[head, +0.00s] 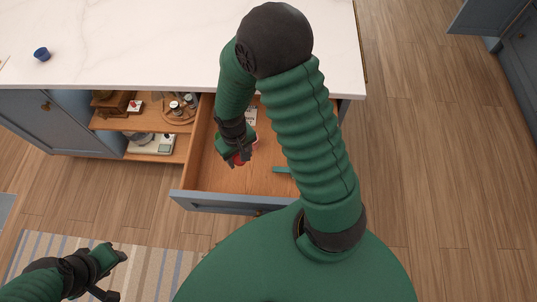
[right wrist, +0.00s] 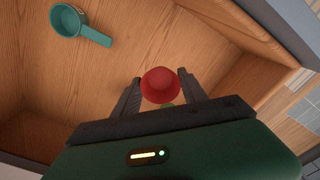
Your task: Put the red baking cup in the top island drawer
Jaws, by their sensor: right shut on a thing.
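The red baking cup (right wrist: 160,85) is between the two fingers of my right gripper (right wrist: 160,92) in the right wrist view. In the head view a small red part of the cup (head: 239,158) shows below my right gripper (head: 238,156), the rest hidden by it. The gripper is shut on the cup and is over the inside of the open top island drawer (head: 206,165). Whether the cup touches the drawer floor is unclear. My left gripper (head: 118,275) is open and empty, low at the left above the striped rug.
A teal measuring cup (right wrist: 68,20) lies in the drawer; its handle (head: 282,169) shows in the head view. A small blue cup (head: 41,54) stands on the white island counter (head: 130,40). Open shelves (head: 160,127) with jars and a scale are left of the drawer.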

